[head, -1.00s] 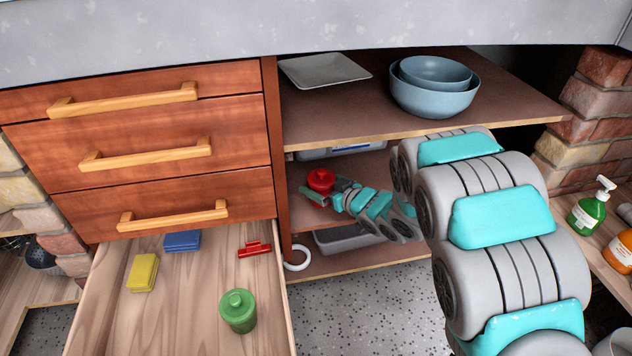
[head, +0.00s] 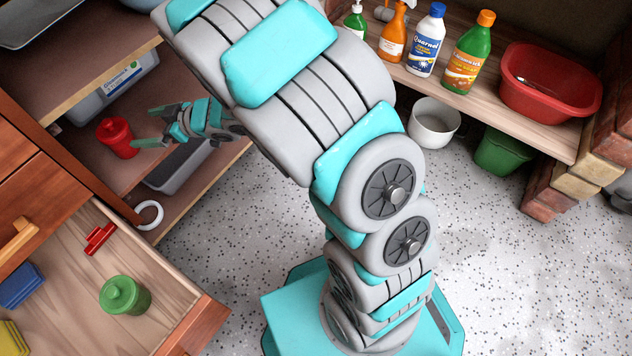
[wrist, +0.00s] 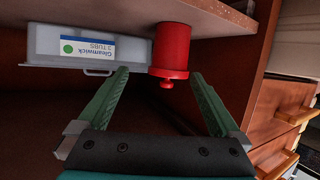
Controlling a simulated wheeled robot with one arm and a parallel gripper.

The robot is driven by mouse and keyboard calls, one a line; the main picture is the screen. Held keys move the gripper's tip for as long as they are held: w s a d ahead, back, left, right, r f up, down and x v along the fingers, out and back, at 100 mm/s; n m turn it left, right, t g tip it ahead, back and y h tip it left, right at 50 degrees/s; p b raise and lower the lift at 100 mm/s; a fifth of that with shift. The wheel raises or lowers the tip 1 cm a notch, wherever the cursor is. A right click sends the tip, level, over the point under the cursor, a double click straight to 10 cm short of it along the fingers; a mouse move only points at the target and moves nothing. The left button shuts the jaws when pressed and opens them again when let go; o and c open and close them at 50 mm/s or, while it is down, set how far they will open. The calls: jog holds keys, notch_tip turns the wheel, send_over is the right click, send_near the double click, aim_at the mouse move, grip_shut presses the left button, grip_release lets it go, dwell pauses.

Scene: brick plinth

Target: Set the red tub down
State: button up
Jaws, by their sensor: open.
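The red tub (head: 117,138), a small lidded canister with a knob on top, stands upright on the middle shelf (head: 92,160) of the open cupboard. My gripper (head: 142,127) is open and empty, to the right of the tub in the head view. In the wrist view the scene is upside down, and the tub (wrist: 171,48) shows against the shelf (wrist: 215,20), just beyond and between the spread fingertips. The fingers do not close on it.
A grey labelled box (head: 112,88) stands behind the tub. A grey bin (head: 178,167) sits below. The open drawer (head: 160,300) holds a green tub (head: 124,296) and a red clip (head: 100,238). Bottles and a red basin (head: 548,92) are on the right shelf.

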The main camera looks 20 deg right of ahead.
jog(key=w+d+r+m+t+h, duration=0.15)
jog(key=d+h, duration=0.35)
jog(key=d, duration=0.5)
jog(key=w+d+r+m+h, duration=0.1)
jog(key=d+r+m+h, duration=0.25)
jog(key=d, duration=0.75)
jog(key=s+d+m+g+h, duration=0.3)
jog(key=s+d+h, duration=0.2)
jog(key=s+d, duration=0.5)
jog(key=s+a+r+m+g+y, duration=0.1)
jog(key=s+g, duration=0.3)
jog(key=s, duration=1.1)
jog(key=s+a+r+m+g+y, duration=0.1)
jog(key=s+g, duration=0.3)
jog(key=s, duration=1.1)
jog(key=shift+s+a+r+m, duration=0.2)
jog(key=shift+s+r+m, duration=0.05)
jog(key=shift+r+m, duration=0.5)
